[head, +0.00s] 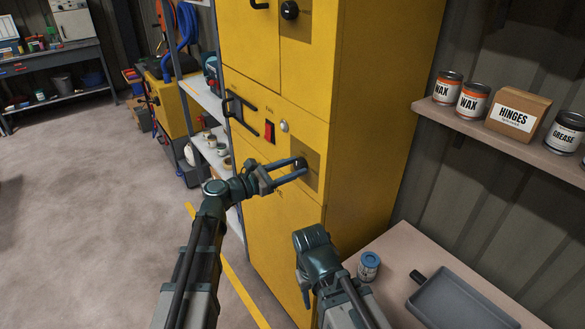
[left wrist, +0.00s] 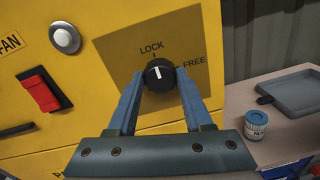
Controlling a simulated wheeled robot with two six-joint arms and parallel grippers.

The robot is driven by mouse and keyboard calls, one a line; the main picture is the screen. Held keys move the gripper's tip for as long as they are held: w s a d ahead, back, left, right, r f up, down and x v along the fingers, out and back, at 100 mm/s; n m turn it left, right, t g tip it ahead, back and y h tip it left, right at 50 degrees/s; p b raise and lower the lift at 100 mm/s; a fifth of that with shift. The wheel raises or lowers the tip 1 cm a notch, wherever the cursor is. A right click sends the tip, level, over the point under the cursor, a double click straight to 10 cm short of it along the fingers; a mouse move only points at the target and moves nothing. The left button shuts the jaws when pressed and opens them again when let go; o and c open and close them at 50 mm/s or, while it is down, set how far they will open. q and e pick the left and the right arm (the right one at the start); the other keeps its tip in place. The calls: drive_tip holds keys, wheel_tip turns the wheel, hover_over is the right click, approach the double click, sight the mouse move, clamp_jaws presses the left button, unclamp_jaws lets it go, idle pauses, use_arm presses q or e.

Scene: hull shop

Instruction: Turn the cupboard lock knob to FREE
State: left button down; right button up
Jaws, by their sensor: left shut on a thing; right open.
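The yellow cupboard (head: 285,225) stands in the middle of the head view. Its black lock knob (left wrist: 160,75) sits on a darker square plate (left wrist: 188,40) with the words LOCK above and FREE to the upper right. The knob's white mark points up, toward the LOCK tick. My left gripper (head: 297,169) is shut on the knob, with one finger on either side in the left wrist view (left wrist: 160,90). In the head view the fingers partly hide the knob. My right gripper (head: 305,288) is open and low in front of the cupboard, touching nothing that I can see.
A red switch (head: 269,132), a round pale button (head: 284,126) and a black handle (head: 241,113) are beside the plate. A bench with a blue-lidded can (head: 369,266) and a grey tray (head: 465,300) is at lower right. Open floor lies left.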

use_arm(q)
drive_tip(key=m, duration=0.8)
drive_tip(key=shift+s+m+p, duration=0.1)
drive_tip(key=shift+m+p, duration=0.2)
drive_tip(key=shift+p, duration=0.05)
drive_tip(key=m, duration=0.4)
drive_tip(key=shift+d+y, duration=0.1)
drive_tip(key=shift+y, duration=0.3)
drive_tip(key=m, duration=0.4)
drive_tip(key=shift+s+f+m, duration=0.1)
drive_tip(key=shift+m, duration=0.2)
drive_tip(key=shift+c, duration=1.6)
unclamp_jaws()
drive_tip(key=f+v, duration=0.1)
drive_tip(key=v, duration=1.2)
drive_tip(key=shift+s+a+r+p, duration=0.25)
drive_tip(key=shift+s+r+p, duration=0.1)
drive_tip(key=shift+r+p, duration=0.1)
